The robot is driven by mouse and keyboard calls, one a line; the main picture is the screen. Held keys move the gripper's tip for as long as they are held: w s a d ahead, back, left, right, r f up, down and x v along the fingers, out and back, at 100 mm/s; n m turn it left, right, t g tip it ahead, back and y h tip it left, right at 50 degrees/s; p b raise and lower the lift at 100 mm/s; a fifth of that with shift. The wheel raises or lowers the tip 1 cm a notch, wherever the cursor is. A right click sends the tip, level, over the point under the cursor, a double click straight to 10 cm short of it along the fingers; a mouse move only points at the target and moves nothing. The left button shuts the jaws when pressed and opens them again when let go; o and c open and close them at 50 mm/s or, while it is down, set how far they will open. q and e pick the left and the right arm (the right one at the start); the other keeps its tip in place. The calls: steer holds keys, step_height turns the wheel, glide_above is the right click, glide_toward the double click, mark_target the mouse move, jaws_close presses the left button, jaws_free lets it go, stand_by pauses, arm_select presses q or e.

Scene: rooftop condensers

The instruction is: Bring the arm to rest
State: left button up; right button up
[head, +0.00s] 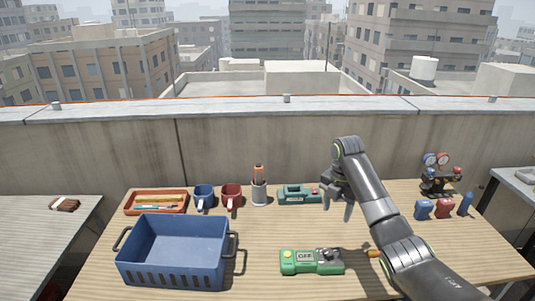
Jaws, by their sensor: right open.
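My right arm (375,200) comes in from the lower right and bends at an elbow-like joint high above the table. My right gripper (340,207) points down over the middle right of the wooden table (262,237). It is open, with nothing between its fingers. It hangs behind a green device (311,262) with a yellow button and a small label, and to the right of a teal device (297,194). My left gripper is not in view.
A blue crate (175,281) stands front left. A gauge set (438,182) stands at the right. The table's middle has free room.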

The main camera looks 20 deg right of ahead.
steer(key=s+a+f+m+t, duration=0.1)
steer(key=s+a+f+m, duration=0.2)
steer(key=s+f+m, duration=0.5)
steer(key=s+a+f+m+t, duration=0.1)
steer(key=s+a+f+m, duration=0.15)
steer(key=s+f, duration=0.75)
steer(key=s+a+r+m+t+h, duration=0.1)
steer(key=s+r+m, duration=0.1)
steer(key=s+m, duration=0.7)
steer(key=s+a+r+m+t+h, duration=0.1)
steer(key=s+r+m, duration=0.3)
steer(key=s, duration=0.8)
step_height(320, 180, down, 25)
steer(key=d+g, duration=0.2)
steer(key=s+a+f+y, duration=0.1)
steer(key=s+a+f, duration=0.1)
steer(key=s+f, duration=1.3)
steer(key=shift+f+m+g, duration=0.35)
steer(key=shift+f+g, duration=0.05)
steer(key=shift+f, duration=0.45)
